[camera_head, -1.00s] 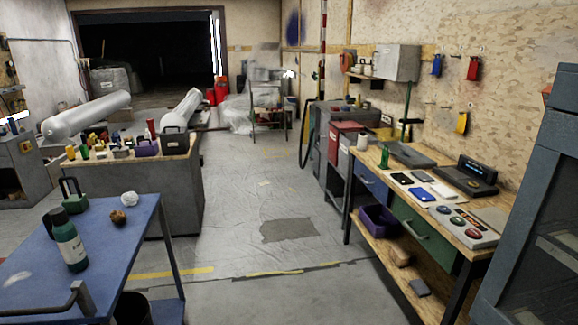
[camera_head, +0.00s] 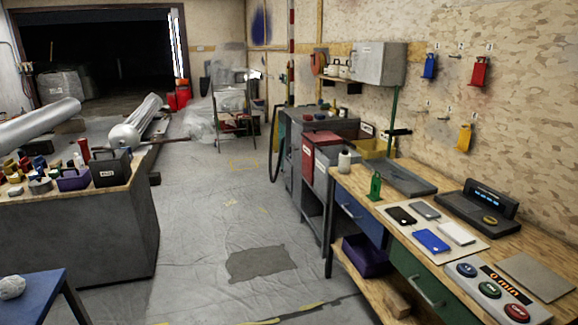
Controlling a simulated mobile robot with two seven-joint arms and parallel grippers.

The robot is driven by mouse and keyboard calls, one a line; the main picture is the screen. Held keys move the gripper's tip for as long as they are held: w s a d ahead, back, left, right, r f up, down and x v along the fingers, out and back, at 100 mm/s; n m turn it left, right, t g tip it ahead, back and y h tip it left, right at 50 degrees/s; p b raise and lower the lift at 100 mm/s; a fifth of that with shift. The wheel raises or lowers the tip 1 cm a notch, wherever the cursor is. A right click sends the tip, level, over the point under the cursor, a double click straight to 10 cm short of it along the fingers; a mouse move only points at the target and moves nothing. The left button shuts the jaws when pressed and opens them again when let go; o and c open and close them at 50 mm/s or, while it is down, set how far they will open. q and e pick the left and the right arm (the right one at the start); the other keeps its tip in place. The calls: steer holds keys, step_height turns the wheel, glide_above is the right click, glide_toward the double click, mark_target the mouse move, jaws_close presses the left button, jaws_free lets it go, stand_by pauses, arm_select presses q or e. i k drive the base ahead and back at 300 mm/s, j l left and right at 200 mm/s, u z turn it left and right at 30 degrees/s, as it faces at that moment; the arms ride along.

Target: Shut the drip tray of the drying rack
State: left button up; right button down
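I cannot make out a drying rack or its drip tray for certain in the head view. A shallow grey tray (camera_head: 405,179) lies on the wooden workbench (camera_head: 375,205) at right; I cannot tell whether it belongs to a rack. Neither of my grippers is in view.
The workbench has a blue drawer (camera_head: 358,219), a green drawer (camera_head: 418,284) and a button panel (camera_head: 492,292). A grey-sided table (camera_head: 90,240) with many small items stands left, a blue table (camera_head: 35,296) at lower left. The sheeted floor (camera_head: 205,215) between is clear.

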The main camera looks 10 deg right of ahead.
mark_target(412, 185)
steer(key=i+j+z, duration=0.1)
steer(key=i+z, duration=0.15)
steer(key=i, duration=1.05)
